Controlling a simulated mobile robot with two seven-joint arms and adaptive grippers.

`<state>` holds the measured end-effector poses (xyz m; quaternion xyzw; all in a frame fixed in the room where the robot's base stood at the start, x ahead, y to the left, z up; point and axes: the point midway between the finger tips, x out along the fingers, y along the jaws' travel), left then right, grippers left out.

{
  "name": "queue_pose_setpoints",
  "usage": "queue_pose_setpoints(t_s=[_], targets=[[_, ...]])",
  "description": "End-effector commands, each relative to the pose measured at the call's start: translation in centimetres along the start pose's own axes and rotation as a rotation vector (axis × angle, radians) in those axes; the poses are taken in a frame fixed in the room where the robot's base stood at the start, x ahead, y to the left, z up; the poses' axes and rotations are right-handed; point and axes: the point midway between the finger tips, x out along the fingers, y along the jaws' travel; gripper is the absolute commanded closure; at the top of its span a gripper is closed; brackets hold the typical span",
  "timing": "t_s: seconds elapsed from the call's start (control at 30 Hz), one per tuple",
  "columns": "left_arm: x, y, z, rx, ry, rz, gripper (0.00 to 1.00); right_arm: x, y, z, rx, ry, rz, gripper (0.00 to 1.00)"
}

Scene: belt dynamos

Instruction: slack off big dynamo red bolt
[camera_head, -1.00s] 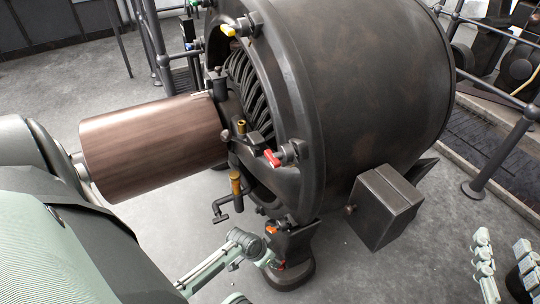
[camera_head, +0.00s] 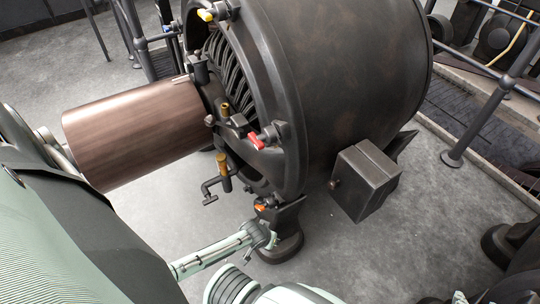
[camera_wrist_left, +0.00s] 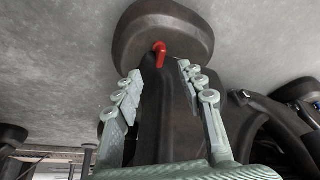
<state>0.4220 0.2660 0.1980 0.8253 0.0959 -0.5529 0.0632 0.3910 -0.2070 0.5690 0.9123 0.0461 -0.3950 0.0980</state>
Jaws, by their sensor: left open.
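The big dynamo (camera_head: 350,80) is a dark drum with a brown cylinder (camera_head: 135,130) at its left. An orange-red handle (camera_head: 261,207) shows lower, by the foot. In the left wrist view a red bolt handle (camera_wrist_left: 160,54) stands on a dark foot, just beyond and between my fingertips. My left gripper (camera_wrist_left: 157,80) is open, its fingers apart on either side of the dark leg, not touching the red handle. In the head view my left gripper (camera_head: 262,237) is beside the foot.
A dark box (camera_head: 365,180) sticks out from the dynamo's right side. Railings (camera_head: 480,115) stand at the right. Grey floor (camera_head: 370,260) is clear between the box and the bottom edge.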

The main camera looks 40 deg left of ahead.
Motion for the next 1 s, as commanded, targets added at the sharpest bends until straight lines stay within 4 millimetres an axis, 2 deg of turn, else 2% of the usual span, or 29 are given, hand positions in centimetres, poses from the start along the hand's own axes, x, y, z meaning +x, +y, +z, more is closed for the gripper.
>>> queue_pose_setpoints(t_s=[0.07,0.17,0.47,0.67,1.0], targets=[[0.3,0.0,0.0,-0.010,0.003,-0.004,0.60,0.1,0.1,0.3,0.000,-0.009,0.001,0.60],[0.9,0.0,0.1,-0.012,0.003,-0.004,0.60,0.2,-0.5,-0.6,0.000,0.035,-0.009,0.60],[3.2,0.0,0.1,-0.012,0.002,-0.003,0.60,-0.1,-3.2,-6.2,0.008,0.293,-0.068,0.60],[4.8,0.0,0.1,-0.012,0.002,-0.003,0.60,-1.5,-5.0,-10.0,0.022,0.480,-0.110,0.60],[7.1,0.0,0.1,-0.011,0.002,-0.003,0.60,-5.4,-7.4,-15.4,0.060,0.787,-0.176,0.60]])
